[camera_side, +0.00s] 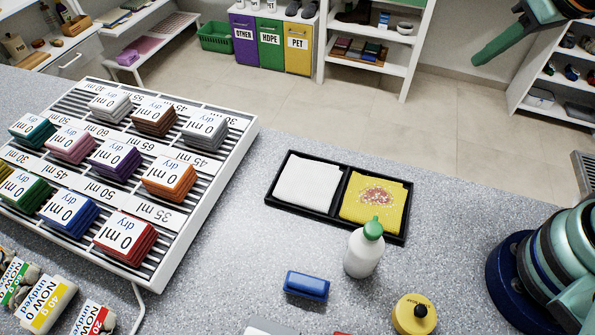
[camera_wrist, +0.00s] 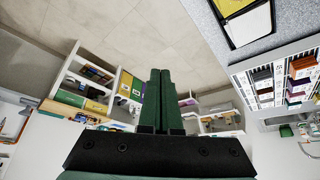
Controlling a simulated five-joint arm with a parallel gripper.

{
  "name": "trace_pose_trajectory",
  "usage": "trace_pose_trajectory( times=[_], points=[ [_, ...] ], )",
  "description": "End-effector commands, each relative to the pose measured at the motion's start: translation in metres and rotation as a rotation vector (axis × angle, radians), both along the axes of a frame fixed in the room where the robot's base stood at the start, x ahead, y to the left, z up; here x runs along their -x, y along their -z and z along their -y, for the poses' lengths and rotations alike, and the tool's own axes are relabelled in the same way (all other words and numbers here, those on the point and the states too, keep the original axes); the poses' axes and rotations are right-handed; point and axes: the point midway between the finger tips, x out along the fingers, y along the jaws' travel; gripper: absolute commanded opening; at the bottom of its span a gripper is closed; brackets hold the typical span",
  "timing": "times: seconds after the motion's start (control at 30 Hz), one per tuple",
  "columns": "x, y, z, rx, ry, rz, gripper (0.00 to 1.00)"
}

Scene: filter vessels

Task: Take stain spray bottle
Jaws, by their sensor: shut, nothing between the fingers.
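The spray bottle (camera_side: 364,250) is white with a green top. It stands upright on the grey speckled counter in the side view, just in front of a black two-part tray (camera_side: 334,216). Whether it is the stain spray is not readable. My gripper (camera_side: 478,62) is high at the upper right of the side view, well away from the bottle. Its green fingers (camera_wrist: 160,75) are together and empty in the wrist view. The bottle does not show in the wrist view.
The tray holds a white cloth (camera_side: 307,186) and a stained yellow cloth (camera_side: 368,205). A blue block (camera_side: 307,285) and a yellow round container (camera_side: 414,314) lie near the bottle. A white rack (camera_side: 230,150) with several labelled stacks fills the left.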

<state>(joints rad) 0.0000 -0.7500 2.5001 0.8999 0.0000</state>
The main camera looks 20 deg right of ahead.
Motion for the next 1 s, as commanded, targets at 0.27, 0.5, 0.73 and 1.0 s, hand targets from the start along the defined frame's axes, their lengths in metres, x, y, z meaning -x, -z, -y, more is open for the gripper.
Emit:
trace_pose_trajectory(
  times=[0.27, 0.5, 0.73, 1.0],
  points=[
    [0.0, 0.0, 0.0, 0.0, 0.0, 0.0, 1.0],
    [0.0, 0.0, -0.001, -0.003, 0.003, -0.001, 1.0],
    [-0.002, 0.009, -0.03, -0.11, 0.121, -0.061, 1.0],
    [0.005, 0.029, -0.097, -0.293, 0.442, -0.213, 1.0]
  ],
)
